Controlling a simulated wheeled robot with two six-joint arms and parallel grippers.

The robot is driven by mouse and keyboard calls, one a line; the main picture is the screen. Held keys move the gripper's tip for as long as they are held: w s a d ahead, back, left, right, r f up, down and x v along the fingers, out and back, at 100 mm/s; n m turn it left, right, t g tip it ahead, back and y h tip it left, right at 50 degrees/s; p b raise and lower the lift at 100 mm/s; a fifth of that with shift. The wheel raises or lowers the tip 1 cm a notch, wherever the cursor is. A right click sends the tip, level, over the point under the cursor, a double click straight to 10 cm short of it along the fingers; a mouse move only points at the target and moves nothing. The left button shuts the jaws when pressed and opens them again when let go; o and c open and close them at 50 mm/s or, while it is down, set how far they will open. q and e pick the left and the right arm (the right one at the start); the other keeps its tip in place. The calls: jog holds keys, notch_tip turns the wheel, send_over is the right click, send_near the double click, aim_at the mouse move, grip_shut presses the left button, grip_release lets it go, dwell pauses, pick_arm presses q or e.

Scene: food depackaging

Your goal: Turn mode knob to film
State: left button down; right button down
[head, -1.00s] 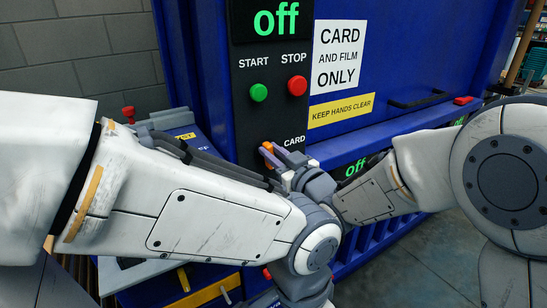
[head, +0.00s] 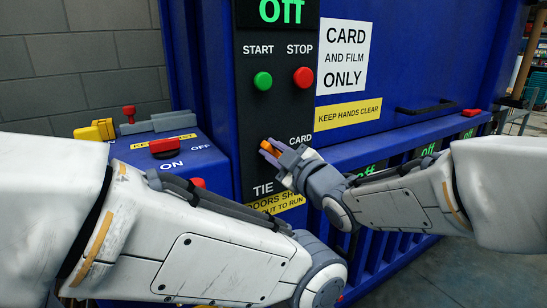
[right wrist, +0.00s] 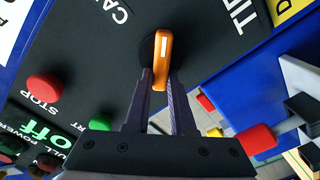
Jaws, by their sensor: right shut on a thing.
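The mode knob (head: 266,146) is orange and sits low on the black control panel (head: 250,115). CARD is printed to its upper right and TIE below it; no FILM label is readable. My right gripper (head: 273,152) reaches it from the right and is shut on it. In the right wrist view the knob (right wrist: 162,58), with a white mark, stands on a round black base, its near end between the fingertips (right wrist: 162,86). Which label the mark points to I cannot tell. My left arm crosses the lower left; its gripper is out of view.
Above the knob are a green START button (head: 263,81), a red STOP button (head: 303,77) and a display (head: 280,11) reading "off". A blue box (head: 205,165) with a red ON/OFF handle (head: 172,145) stands at left. A black handle bar (head: 425,107) is on the blue machine at right.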

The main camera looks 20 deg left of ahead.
jog(key=shift+s+f, duration=0.1)
jog(key=shift+f, duration=0.05)
jog(key=c, duration=0.8)
grip_release()
jog(key=shift+o, duration=0.2)
jog(key=v, duration=1)
jog(key=shift+s, duration=0.2)
jog(key=shift+d, duration=0.15)
